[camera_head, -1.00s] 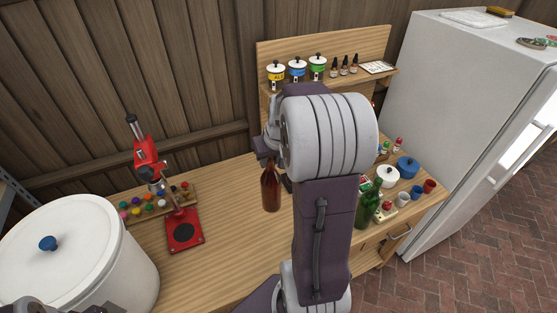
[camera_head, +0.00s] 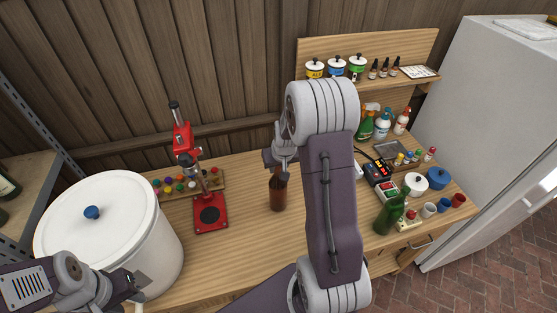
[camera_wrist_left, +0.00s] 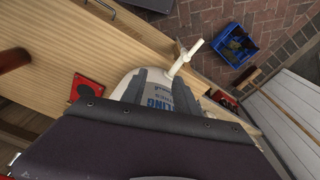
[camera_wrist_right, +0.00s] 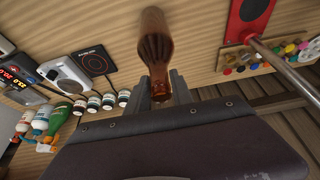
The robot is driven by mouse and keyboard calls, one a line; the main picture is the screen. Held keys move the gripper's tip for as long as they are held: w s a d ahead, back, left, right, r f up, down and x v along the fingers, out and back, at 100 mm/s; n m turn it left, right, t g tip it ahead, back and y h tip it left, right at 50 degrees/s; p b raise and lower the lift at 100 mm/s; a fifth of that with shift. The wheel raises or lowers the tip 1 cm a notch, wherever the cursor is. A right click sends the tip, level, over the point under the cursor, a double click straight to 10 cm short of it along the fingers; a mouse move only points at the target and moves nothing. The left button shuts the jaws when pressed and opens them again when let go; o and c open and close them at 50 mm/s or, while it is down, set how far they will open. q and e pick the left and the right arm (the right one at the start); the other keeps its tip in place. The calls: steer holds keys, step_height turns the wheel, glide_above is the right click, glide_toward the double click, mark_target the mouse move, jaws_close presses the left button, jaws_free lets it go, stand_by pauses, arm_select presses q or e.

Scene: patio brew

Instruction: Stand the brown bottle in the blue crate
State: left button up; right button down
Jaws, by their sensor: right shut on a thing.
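The brown bottle (camera_head: 278,196) is upright in the head view, over the middle of the wooden worktop. My right gripper (camera_head: 280,170) is shut on its neck from above. The bottle also shows in the right wrist view (camera_wrist_right: 157,45), its neck between the fingers. I cannot tell whether its base touches the worktop. The blue crate (camera_wrist_left: 252,46) stands on the brick floor in the left wrist view, with dark things inside; it is outside the head view. My left gripper (camera_head: 134,284) is open and empty in front of the white bucket (camera_head: 150,245).
A red bottle capper (camera_head: 207,218) stands left of the brown bottle, by a rack of coloured caps (camera_head: 176,188). A green bottle (camera_head: 390,215), pots and cups stand at the right end. A white fridge (camera_head: 480,110) is beyond. Worktop around the bottle is clear.

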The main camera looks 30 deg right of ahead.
stand_by(0.3)
steer(key=c, duration=1.1)
jaws_free()
steer(key=shift+f, duration=0.1)
